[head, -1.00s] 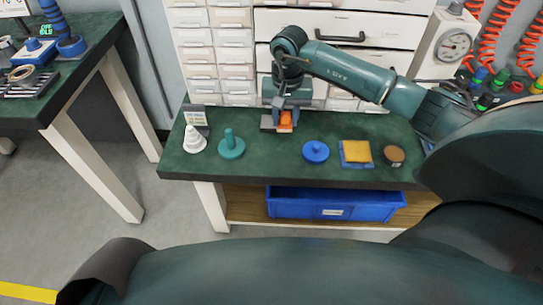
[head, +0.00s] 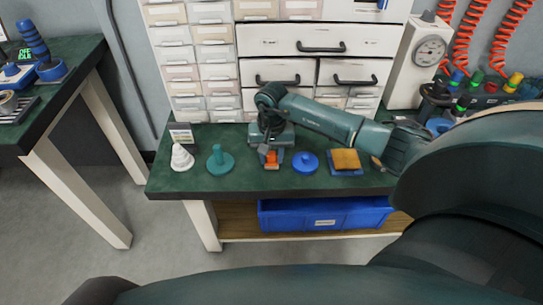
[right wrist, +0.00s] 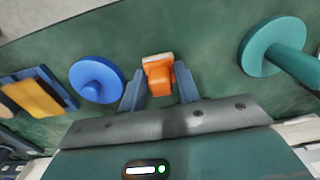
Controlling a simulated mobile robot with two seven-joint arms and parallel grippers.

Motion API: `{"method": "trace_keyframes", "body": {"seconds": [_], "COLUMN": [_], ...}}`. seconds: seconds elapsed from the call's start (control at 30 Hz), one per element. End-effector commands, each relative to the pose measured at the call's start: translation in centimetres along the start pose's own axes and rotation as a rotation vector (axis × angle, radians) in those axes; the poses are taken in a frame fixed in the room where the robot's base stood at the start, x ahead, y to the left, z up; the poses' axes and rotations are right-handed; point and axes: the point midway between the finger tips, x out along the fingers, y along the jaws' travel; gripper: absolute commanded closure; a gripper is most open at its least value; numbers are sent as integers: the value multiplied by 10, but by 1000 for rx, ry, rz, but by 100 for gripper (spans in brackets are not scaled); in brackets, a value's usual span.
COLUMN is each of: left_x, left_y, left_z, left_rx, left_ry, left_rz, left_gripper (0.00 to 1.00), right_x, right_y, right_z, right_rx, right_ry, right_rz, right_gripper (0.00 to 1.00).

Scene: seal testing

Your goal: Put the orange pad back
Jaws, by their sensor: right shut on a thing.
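The orange pad (head: 271,158) is a small orange block with a pale strip along one edge. It is between the fingers of my right gripper (head: 271,156), low over the green bench, between the teal knob and the blue disc. In the right wrist view the orange pad (right wrist: 158,76) sits between the two blue-grey fingertips of the right gripper (right wrist: 159,88), which is shut on it. I cannot tell whether the pad touches the bench. My left gripper is not in view.
On the green bench (head: 215,187) stand a teal knob (head: 221,162), a white stepped cone (head: 181,158), a blue disc (head: 305,163) and a yellow-orange pad on a blue base (head: 346,160). Drawers (head: 305,41) rise behind. A blue bin (head: 325,214) sits below.

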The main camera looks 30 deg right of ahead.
Motion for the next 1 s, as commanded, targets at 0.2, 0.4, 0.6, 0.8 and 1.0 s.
{"method": "trace_keyframes", "body": {"seconds": [0.2, 0.4, 0.6, 0.8, 1.0], "left_x": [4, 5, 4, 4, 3], "left_y": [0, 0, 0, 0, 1], "left_z": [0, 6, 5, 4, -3], "left_rx": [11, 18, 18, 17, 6], "left_ry": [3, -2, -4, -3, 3], "left_rz": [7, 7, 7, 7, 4], "left_gripper": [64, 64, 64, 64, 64], "right_x": [3, 7, 5, 5, -1], "right_y": [0, 0, 0, 0, 0], "right_z": [-1, -1, 0, 0, 0], "right_rx": [1, 0, 0, 0, 1], "right_ry": [2, 2, 2, 2, 1], "right_rz": [-1, -1, -1, -1, -1], "right_gripper": [86, 86, 52, 46, 46]}}
